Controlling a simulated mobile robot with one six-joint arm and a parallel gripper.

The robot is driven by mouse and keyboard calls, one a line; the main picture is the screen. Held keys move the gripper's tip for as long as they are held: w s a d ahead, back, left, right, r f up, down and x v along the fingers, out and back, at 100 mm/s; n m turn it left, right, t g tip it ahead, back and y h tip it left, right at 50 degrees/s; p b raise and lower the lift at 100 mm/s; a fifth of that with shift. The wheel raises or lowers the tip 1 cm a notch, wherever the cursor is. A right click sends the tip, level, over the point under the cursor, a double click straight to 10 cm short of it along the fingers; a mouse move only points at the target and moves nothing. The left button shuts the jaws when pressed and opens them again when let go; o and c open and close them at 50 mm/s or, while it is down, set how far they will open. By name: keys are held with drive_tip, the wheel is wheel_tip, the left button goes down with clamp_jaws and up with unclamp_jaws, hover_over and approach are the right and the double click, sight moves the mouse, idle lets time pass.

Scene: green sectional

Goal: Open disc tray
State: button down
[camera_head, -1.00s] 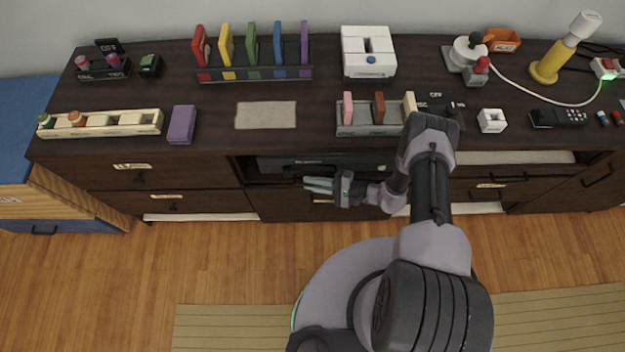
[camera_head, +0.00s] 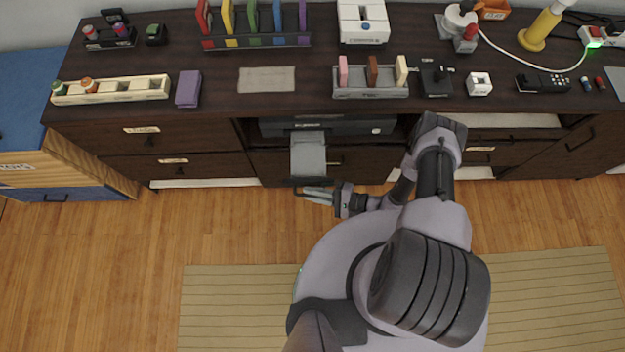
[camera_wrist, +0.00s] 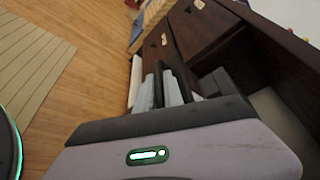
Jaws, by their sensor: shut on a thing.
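The disc player (camera_head: 355,126) is a dark box in the open bay of the dark wood cabinet. Its grey disc tray (camera_head: 308,157) sticks out of the front, well past the cabinet face. My gripper (camera_head: 308,191) is at the front edge of the tray, its light fingers shut there on the tray's dark front piece (camera_head: 297,183). In the wrist view my gripper (camera_wrist: 165,90) shows its pale fingers together beside the dark tray parts. The exact contact is partly hidden by my gripper body.
The cabinet top (camera_head: 220,90) holds several small items, among them a tan mat (camera_head: 267,80), a purple block (camera_head: 188,89) and a grey rack (camera_head: 370,90). Closed drawers (camera_head: 145,140) flank the bay.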

drive_tip(key=shift+w, duration=0.1)
drive_tip(key=c, duration=1.8)
unclamp_jaws()
drive_tip(key=shift+f, duration=0.1)
drive_tip(key=shift+o, duration=0.2)
drive_tip(key=shift+d, duration=0.1)
drive_tip(key=p+v, duration=0.3)
drive_tip(key=v, duration=1.4)
drive_tip(key=shift+d, duration=0.15)
